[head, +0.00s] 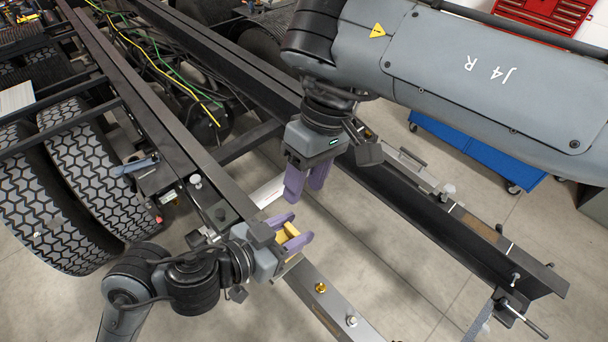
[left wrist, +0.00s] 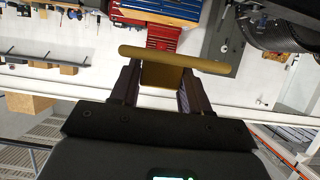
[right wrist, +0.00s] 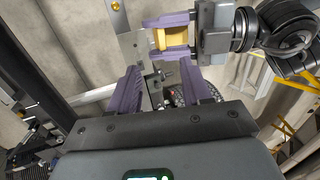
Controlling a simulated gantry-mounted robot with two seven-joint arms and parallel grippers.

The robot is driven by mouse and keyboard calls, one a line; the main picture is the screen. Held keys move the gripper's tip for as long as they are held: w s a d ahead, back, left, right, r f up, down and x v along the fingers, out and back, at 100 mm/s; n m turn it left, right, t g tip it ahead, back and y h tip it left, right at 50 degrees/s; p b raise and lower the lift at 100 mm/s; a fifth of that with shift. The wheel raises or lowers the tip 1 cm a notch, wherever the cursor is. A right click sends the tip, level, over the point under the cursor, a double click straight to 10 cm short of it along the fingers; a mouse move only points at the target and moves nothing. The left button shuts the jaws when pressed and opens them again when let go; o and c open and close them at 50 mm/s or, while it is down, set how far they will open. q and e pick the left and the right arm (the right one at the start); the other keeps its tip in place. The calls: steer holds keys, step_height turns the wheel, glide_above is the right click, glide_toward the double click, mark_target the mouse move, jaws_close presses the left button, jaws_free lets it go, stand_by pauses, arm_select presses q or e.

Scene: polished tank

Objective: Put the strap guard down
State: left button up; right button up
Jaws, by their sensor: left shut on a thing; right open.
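The strap guard (head: 289,233) is a small yellow piece between the purple fingers of my left gripper (head: 292,230), beside the near frame rail. In the left wrist view the strap guard (left wrist: 175,59) shows a long yellow-brown edge across the fingertips and a block between the fingers. It also shows in the right wrist view (right wrist: 175,38), clasped from both sides. My right gripper (head: 307,186) is open and empty, pointing down between the rails, a little above and beyond my left gripper in the head view. No surface is visibly touching the guard.
The near dark rail (head: 160,135) and far rail (head: 455,225) flank the grippers. A grey metal bar (head: 335,305) with a brass fitting (head: 320,287) lies just below the left gripper in the head view. Tyres (head: 85,165) stand at left. A blue cart (head: 475,150) stands beyond.

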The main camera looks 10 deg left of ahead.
mark_target(293, 227)
steer(key=x, duration=1.1)
steer(key=shift+s+f, duration=0.1)
steer(key=shift+f, duration=0.15)
steer(key=shift+d, duration=0.1)
jaws_close()
arm_select(q)
steer(key=o, duration=1.1)
